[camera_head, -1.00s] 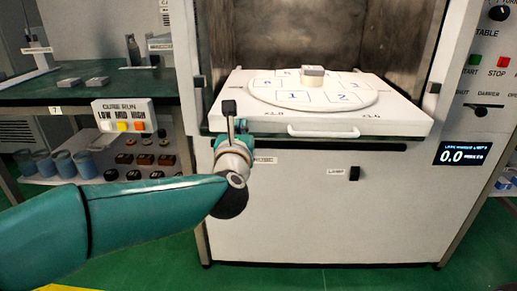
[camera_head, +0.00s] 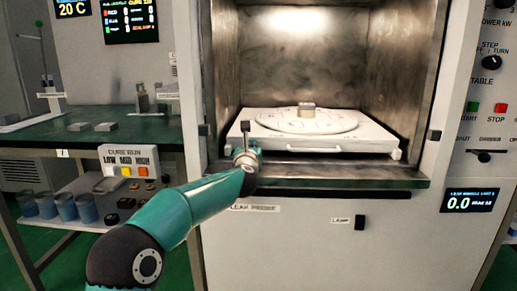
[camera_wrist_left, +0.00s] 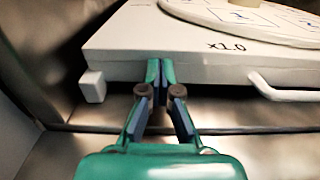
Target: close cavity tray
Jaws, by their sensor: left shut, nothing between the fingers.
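The white cavity tray (camera_head: 270,138) sits well inside the metal cavity (camera_head: 310,60), bearing a round numbered turntable (camera_head: 330,127) with a small block (camera_head: 306,107) on it. Its white handle (camera_head: 313,149) runs along the front face. My left gripper (camera_head: 246,128) is at the tray's front left corner in the head view. In the left wrist view my left gripper (camera_wrist_left: 160,68) is shut and empty, its fingertips against or very near the tray's front edge, left of the handle. I cannot tell contact for certain. My right gripper is not in view.
The cavity's sill (camera_head: 350,174) lies in front of the tray, with side walls close on both sides. A green bench (camera_head: 85,142) stands at left, with a button box (camera_head: 132,167) at its edge. A control panel with a display (camera_head: 469,199) is at right.

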